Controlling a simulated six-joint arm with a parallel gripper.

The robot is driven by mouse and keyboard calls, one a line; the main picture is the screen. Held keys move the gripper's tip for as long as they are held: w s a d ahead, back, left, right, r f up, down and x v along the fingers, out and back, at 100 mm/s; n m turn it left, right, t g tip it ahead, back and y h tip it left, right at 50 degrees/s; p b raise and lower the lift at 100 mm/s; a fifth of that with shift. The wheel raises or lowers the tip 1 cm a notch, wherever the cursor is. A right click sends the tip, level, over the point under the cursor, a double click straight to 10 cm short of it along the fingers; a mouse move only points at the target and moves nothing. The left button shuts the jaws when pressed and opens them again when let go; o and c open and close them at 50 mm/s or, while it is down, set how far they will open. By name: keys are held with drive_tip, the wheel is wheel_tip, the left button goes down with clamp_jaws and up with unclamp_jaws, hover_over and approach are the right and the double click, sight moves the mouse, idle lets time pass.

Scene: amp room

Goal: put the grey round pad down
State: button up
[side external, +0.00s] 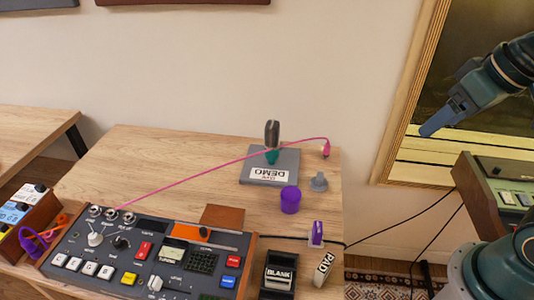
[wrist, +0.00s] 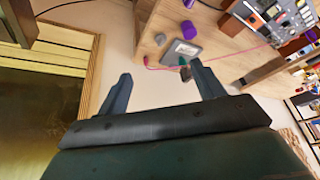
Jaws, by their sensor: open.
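A small grey round piece (side external: 319,182), the only thing I see that fits the grey round pad, rests on the wooden table near its right side. It also shows in the wrist view (wrist: 160,39). It stands apart from the grey square DEMO plate (side external: 262,180) and the purple cylinder (side external: 290,200). My gripper (side external: 430,129) is up at the right, well away from the table, in front of the framed picture. In the wrist view its two fingers (wrist: 163,83) are spread wide with nothing between them.
A control box (side external: 145,258) with knobs and buttons fills the table's front left. A pink cable (side external: 220,173) arches across the table. A purple clip (side external: 317,233), a BLANK block (side external: 279,276) and a PAD block (side external: 324,268) stand at the front right. Bare wood lies at the back left.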

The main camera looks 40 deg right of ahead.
drive_tip(key=shift+s+f+n+t, duration=0.15)
drive_tip(key=shift+s+n, duration=0.1)
drive_tip(key=shift+s, duration=0.65)
drive_tip(key=shift+s+f+n+t, duration=0.15)
drive_tip(key=shift+s+n, duration=0.1)
drive_tip(key=shift+s, duration=0.65)
drive_tip(key=shift+w, duration=0.15)
drive_tip(key=w+d+f+m+g+y, duration=0.25)
drive_tip(key=w+f+m+y, duration=0.25)
drive_tip(key=w+f+m, duration=0.8)
drive_tip(key=w+d+f+m+t+y, duration=0.1)
drive_tip(key=w+d+f+m+t, duration=0.1)
drive_tip(key=f+m, duration=0.3)
drive_tip(key=w+d+f+m+t+y, duration=0.1)
drive_tip(key=w+d+f+m+t, duration=0.1)
drive_tip(key=f+m, duration=0.3)
drive_tip(key=w+d+f+m+t+y, duration=0.2)
drive_tip(key=w+d+f+m+t, duration=0.1)
drive_tip(key=f, duration=0.5)
drive_tip(key=shift+w+d+f+m, duration=0.2)
drive_tip(key=shift+d+m, duration=0.25)
drive_tip(key=shift+w+d+f+m, duration=0.15)
drive_tip(key=shift+d+m, duration=0.25)
drive_tip(key=shift+m, duration=0.05)
